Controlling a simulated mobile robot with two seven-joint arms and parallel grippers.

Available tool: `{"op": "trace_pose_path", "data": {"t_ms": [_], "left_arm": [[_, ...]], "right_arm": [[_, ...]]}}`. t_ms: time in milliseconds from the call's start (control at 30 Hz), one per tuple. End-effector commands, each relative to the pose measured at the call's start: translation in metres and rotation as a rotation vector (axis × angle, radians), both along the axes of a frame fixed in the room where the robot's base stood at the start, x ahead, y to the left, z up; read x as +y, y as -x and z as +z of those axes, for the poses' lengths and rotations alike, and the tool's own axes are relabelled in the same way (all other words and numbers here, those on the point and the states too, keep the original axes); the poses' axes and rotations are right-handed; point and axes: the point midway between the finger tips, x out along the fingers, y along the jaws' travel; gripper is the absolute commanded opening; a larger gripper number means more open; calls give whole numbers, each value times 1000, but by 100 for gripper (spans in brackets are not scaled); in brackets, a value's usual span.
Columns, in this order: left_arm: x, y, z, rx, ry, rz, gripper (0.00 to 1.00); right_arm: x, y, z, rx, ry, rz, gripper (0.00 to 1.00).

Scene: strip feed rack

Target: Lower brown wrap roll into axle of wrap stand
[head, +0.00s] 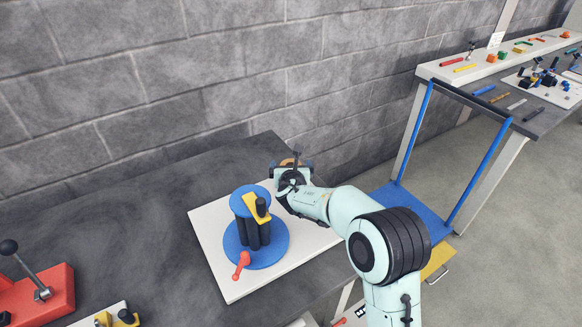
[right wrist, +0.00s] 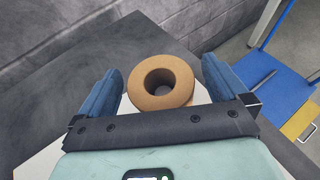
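The brown wrap roll (right wrist: 163,82) shows in the right wrist view as a thick ring with an open centre, above the white board. A small part of the brown roll (head: 288,161) shows in the head view behind my right gripper (head: 291,178). My right gripper's two blue fingers are wide apart on either side of the roll, with a narrow gap visible on the right; it looks open. A blue stand (head: 269,245) with dark posts, a blue top disc, a yellow piece and a red handle stands left of the gripper. I cannot make out a separate axle. My left gripper is not in view.
The white board (head: 222,272) lies on the dark table (head: 150,215) near a grey block wall. A red fixture with a black-knobbed lever (head: 38,293) is at the lower left. A blue-framed rack (head: 408,200) and a bench with small parts (head: 530,105) stand to the right.

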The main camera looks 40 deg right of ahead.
Motion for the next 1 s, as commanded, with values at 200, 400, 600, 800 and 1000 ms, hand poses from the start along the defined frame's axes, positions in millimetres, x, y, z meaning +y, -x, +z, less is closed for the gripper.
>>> {"op": "trace_pose_path", "data": {"t_ms": [200,400,600,800,1000], "left_arm": [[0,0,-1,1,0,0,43],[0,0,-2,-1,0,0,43],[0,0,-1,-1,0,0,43],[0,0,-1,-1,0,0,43],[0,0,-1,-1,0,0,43]], "right_arm": [[8,10,5,1,-3,1,100],[27,36,19,-1,-2,2,100],[39,53,27,-1,-1,1,100],[42,56,29,1,1,0,100],[41,56,29,0,0,0,100]]}}
